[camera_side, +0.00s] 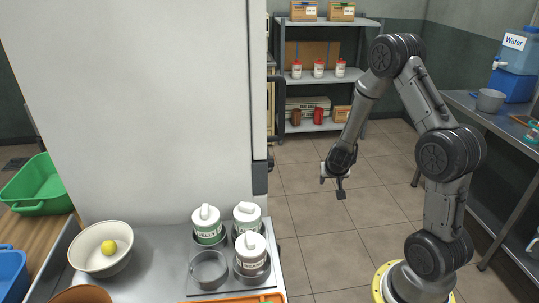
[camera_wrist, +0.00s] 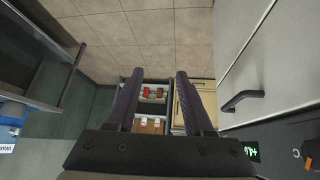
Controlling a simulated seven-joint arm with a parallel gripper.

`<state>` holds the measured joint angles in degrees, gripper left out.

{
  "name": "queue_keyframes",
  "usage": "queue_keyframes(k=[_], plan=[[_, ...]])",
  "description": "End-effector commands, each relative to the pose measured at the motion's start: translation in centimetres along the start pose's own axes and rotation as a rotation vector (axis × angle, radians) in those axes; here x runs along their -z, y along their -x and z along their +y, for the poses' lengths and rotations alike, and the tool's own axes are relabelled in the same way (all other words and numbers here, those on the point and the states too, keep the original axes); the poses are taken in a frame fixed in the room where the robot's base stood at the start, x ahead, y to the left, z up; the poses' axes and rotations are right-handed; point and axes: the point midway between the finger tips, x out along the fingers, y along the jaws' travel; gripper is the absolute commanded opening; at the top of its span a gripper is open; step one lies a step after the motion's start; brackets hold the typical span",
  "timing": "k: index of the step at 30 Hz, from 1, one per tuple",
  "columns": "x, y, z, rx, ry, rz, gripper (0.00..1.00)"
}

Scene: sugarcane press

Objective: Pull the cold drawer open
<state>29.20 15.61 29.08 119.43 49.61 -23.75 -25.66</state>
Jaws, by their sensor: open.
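In the wrist view a pale grey front (camera_wrist: 285,65) with a dark bar handle (camera_wrist: 242,100) stands at the right. A small green-lit display (camera_wrist: 251,151) shows next to it, so this looks like the cold drawer. Its front looks flush, with no gap visible. My gripper (camera_wrist: 159,73) is open and empty, its two dark fingers apart, to the left of the handle and not touching it. In the side view my gripper (camera_side: 335,178) hangs in free air over the floor, right of the big pale cabinet (camera_side: 140,100). The drawer front is hidden there.
A shelf rack (camera_side: 320,77) stands at the back. A side table (camera_side: 505,120) is at the right. The tiled floor between is clear.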

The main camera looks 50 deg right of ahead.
Motion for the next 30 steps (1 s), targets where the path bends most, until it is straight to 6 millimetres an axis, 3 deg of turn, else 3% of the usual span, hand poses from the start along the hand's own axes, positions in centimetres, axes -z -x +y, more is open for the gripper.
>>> queue_keyframes(k=[8,16,23,30], plan=[[4.6,-1.2,-7.7,0.209,0.002,-0.050,0.52],[10.3,-1.0,-15.2,0.367,0.087,-0.168,0.52],[14.5,-0.5,-16.7,0.322,0.159,-0.258,0.52],[17.4,-0.5,-17.0,0.301,0.064,-0.248,0.52]])
